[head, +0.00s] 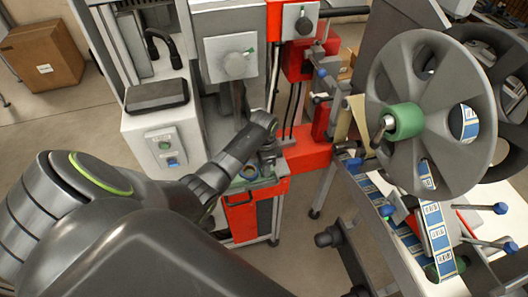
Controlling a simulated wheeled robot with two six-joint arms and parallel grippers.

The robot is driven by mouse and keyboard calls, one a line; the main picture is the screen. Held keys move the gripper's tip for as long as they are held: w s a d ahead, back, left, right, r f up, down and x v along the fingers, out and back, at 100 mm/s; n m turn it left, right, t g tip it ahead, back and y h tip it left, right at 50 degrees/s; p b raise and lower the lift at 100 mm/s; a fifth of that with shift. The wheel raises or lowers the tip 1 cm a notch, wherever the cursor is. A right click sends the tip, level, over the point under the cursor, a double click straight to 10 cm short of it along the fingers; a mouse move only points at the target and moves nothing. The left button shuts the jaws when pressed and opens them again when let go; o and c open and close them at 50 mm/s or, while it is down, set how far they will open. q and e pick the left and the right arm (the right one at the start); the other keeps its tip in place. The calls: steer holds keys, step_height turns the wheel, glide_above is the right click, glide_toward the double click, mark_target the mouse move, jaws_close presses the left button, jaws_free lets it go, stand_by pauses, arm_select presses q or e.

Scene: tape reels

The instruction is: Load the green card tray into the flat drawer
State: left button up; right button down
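My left arm reaches in from the lower left, and its dark wrist ends over a small work surface at the middle. My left gripper (268,153) is small and dark there, and its fingers are too unclear to tell open from shut. My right gripper is not in view.
A large grey reel (440,70) with a green hub (405,121) stands at the right, with a blue-and-white label strip (433,217) below. A grey machine box with buttons (164,148) stands left of the wrist. A cardboard box (43,56) sits far left. Some floor is open below the cabinet.

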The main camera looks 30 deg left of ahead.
arm_select(q)
steer(key=o, duration=1.2)
steer(key=shift+c, duration=0.2)
step_height(320, 180, up, 12)
steer(key=shift+b, duration=0.3)
